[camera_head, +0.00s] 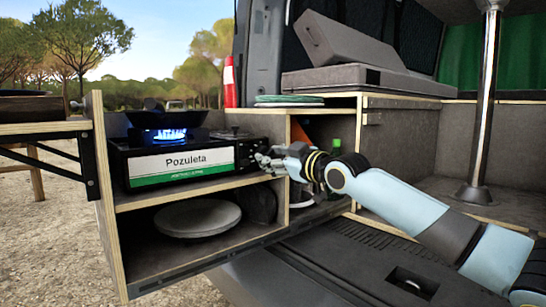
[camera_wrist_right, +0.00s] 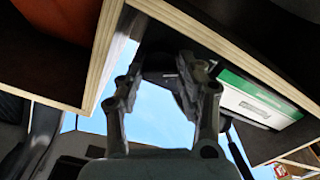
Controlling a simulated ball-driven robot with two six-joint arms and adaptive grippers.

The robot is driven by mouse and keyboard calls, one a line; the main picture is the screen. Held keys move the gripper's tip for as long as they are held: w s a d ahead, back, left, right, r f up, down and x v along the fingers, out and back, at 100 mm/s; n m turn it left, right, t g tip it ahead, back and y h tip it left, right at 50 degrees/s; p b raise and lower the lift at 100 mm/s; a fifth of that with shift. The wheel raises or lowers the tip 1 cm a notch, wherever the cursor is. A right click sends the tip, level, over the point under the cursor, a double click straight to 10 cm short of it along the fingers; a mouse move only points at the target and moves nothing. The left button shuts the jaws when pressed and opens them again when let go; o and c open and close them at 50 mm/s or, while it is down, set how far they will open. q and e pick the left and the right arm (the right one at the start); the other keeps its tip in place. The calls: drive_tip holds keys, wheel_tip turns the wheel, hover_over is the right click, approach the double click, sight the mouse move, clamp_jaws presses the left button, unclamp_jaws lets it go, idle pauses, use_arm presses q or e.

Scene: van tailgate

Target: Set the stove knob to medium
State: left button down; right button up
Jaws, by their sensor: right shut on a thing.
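The black camping stove (camera_head: 228,158) stands on the upper shelf of the tailgate unit, with a white and green "Pozuleta" label on its front. A blue flame (camera_head: 166,134) burns under a dark pan (camera_head: 165,117) on it. My right gripper (camera_head: 262,160) is at the right end of the stove's front, shut on the stove knob. The fingers mostly hide the knob, and its setting cannot be read. In the right wrist view the fingers (camera_wrist_right: 158,78) close around a dark part beside the stove's label (camera_wrist_right: 262,105). My left gripper is not in view.
A round grey plate (camera_head: 198,218) lies on the lower shelf. A wooden divider (camera_head: 284,170) stands close to my right gripper. A green bottle (camera_head: 336,146) is behind my right wrist. A red extinguisher (camera_head: 230,83) stands behind the stove. A metal pole (camera_head: 484,100) rises at the right.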

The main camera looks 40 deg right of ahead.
drive_tip(key=m+p, duration=0.4)
drive_tip(key=m, duration=0.3)
drive_tip(key=shift+r, duration=0.1)
drive_tip(key=shift+m, duration=0.4)
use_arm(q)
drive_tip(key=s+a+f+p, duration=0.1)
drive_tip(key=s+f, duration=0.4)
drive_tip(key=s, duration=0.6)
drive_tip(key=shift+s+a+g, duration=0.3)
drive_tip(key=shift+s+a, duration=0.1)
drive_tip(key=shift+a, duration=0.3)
use_arm(e)
drive_tip(key=shift+m, duration=1.5)
drive_tip(key=o, duration=0.9)
wheel_tip(320, 180, up, 10)
drive_tip(key=shift+f, duration=0.15)
